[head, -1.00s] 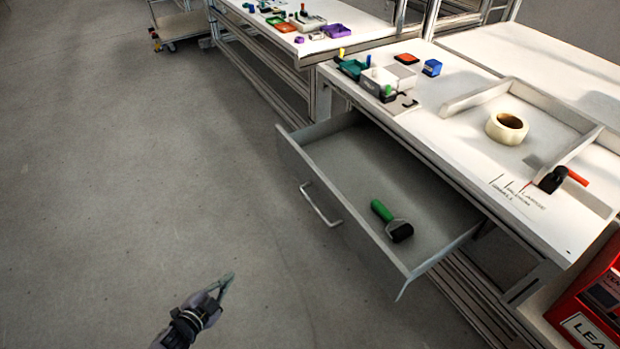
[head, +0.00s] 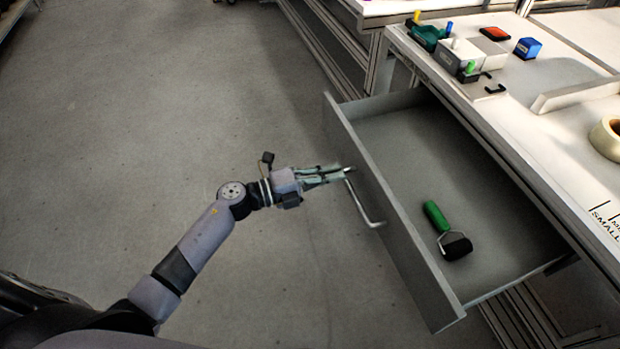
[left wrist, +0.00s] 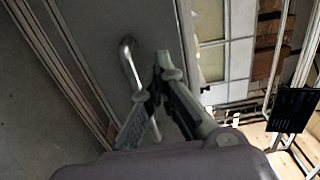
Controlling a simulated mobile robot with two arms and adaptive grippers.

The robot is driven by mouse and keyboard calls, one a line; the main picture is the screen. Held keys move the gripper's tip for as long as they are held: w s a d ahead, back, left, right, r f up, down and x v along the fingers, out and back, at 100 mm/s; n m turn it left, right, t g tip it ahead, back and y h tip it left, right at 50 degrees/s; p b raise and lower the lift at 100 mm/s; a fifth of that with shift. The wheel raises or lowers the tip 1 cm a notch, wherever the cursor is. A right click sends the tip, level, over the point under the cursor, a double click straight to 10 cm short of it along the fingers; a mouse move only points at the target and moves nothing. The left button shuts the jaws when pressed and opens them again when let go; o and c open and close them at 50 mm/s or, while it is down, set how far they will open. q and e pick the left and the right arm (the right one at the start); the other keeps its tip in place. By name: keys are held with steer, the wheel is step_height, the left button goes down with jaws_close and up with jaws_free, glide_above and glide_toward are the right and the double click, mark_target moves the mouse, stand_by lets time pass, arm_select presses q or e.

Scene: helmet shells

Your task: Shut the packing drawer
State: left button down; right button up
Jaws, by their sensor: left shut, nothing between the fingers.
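The packing drawer (head: 395,215) is pulled out from under the white workbench and stands open. Its grey front panel carries a bar handle (head: 364,203). A roller with a green grip (head: 437,216) lies on the drawer floor. My left gripper (head: 345,174) is shut and empty, its fingertips at the far end of the handle, close to the drawer front. In the left wrist view the fingertips (left wrist: 152,75) are beside the handle (left wrist: 128,62); I cannot tell whether they touch it. My right gripper is not in view.
Bare concrete floor (head: 150,110) lies free to the left of the drawer.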

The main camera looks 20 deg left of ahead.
mark_target(362, 166)
arm_select(q)
steer(key=x, duration=0.4)
steer(key=shift+w+d, duration=0.15)
steer(key=shift+d, duration=0.1)
steer(key=shift+d, duration=0.1)
